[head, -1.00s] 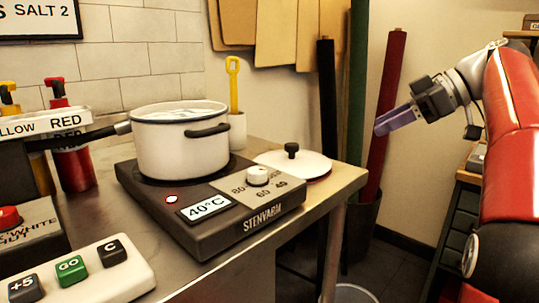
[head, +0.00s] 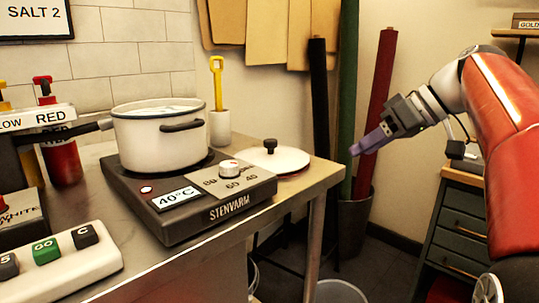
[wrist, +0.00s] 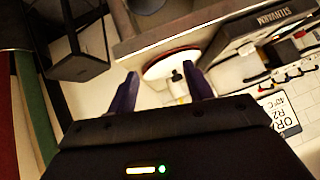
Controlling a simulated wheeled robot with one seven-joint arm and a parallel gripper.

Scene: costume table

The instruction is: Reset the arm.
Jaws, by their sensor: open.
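My gripper (head: 356,150) hangs in the air right of the metal table, in front of the fabric rolls, with its purple fingers pointing left and slightly down. In the wrist view my gripper (wrist: 163,88) has its two purple fingers spread apart with nothing between them. The white lid (wrist: 172,65) with a dark knob shows beyond the fingertips. My red arm comes in from the right of the head view.
A white pot (head: 160,135) stands on the hot plate (head: 190,195), which reads 40°C. The lid (head: 280,158) lies at the table's right end. Rolls in a bin (head: 352,215), a bucket (head: 340,292) and a drawer cabinet (head: 452,225) stand to the right.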

